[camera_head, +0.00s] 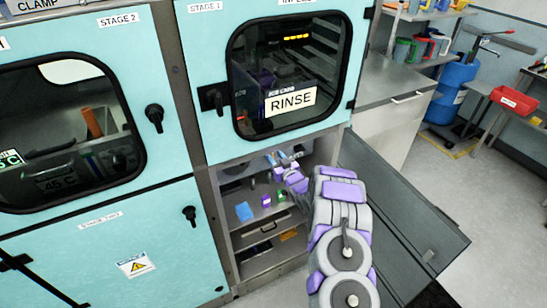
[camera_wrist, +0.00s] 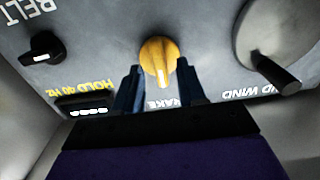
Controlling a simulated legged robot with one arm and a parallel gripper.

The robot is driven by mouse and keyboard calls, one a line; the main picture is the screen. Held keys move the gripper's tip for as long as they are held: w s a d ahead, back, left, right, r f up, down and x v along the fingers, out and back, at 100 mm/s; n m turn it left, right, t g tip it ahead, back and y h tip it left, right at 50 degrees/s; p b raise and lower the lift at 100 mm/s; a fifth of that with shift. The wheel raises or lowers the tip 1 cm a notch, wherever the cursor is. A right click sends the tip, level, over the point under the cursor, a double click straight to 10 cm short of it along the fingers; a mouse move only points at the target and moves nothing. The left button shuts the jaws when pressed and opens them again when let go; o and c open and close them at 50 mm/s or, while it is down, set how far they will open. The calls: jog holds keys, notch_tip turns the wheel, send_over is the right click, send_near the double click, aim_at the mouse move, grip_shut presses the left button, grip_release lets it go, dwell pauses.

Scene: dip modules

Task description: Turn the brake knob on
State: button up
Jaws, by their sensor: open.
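The brake knob (camera_wrist: 157,54) is a yellow-orange dial on a grey panel, in the upper middle of the wrist view. Its lighter pointer ridge points down in the picture, toward my gripper. An upside-down label beside it reads "AKE", its first letters hidden by a finger. My gripper (camera_wrist: 160,70) is open, with one dark blue finger on each side of the knob's lower part. I cannot tell whether the fingers touch it. In the head view, my arm reaches into the open lower compartment (camera_head: 232,187), and the knob cannot be made out.
A black knob (camera_wrist: 42,47) sits left of the brake knob, above a small display (camera_wrist: 85,106). A large grey-and-black knob (camera_wrist: 268,50) marked "WIND" is close on the right. A blue block (camera_head: 244,211) is on the shelf.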

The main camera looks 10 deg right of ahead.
jog(key=shift+x, duration=0.85)
jog(key=shift+c, duration=0.2)
grip_shut()
